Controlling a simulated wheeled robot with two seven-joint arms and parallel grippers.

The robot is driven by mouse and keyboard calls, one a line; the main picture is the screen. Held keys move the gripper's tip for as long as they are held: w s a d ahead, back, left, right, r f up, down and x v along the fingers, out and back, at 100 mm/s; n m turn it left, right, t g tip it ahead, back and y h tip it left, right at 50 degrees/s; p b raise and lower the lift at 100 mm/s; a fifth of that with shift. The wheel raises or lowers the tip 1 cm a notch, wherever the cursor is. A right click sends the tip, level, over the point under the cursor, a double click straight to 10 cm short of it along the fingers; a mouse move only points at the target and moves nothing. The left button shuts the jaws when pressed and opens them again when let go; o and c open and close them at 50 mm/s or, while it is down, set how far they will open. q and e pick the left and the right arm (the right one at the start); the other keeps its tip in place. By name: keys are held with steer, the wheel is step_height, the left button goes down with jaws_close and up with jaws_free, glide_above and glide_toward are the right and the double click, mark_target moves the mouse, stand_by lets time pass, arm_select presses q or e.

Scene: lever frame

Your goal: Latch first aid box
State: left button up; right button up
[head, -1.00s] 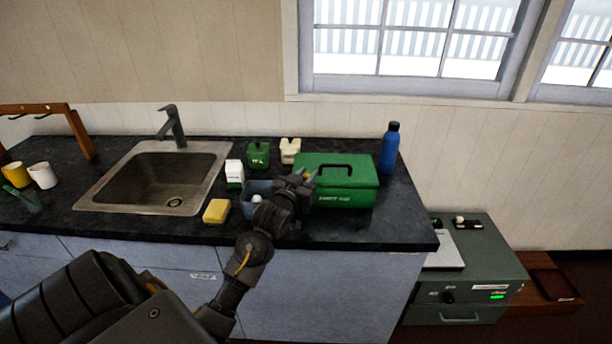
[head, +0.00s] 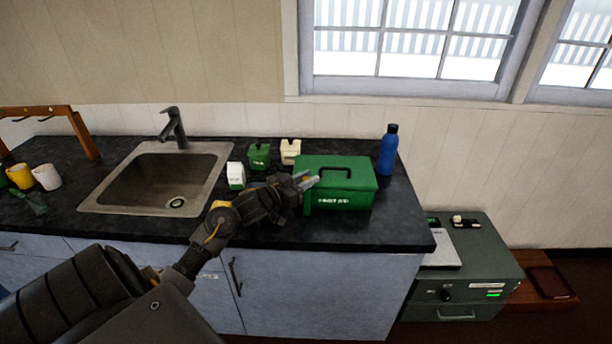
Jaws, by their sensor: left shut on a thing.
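The green first aid box (head: 348,200) stands on the dark counter, right of the sink, with its lid down and a dark carry handle on top. My left gripper (head: 308,182) is at the box's left front corner, just under the lid edge. It is shut on a part of the first aid box there; the arm and fingers hide what exactly is between the jaws. I cannot make out a latch. My right gripper is not in view.
A blue bottle (head: 388,150) stands just right of the box. A green canister (head: 259,156), a cream one (head: 290,151) and a white carton (head: 236,175) stand to its left. My arm partly hides a yellow sponge (head: 220,204). The front right counter is clear.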

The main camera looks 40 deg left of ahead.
arm_select(q)
steer(key=shift+m+g+h, duration=0.5)
steer(key=shift+m+h, duration=0.6)
steer(key=shift+h, duration=0.8)
steer(key=o, duration=0.9)
steer(key=shift+o, duration=0.2)
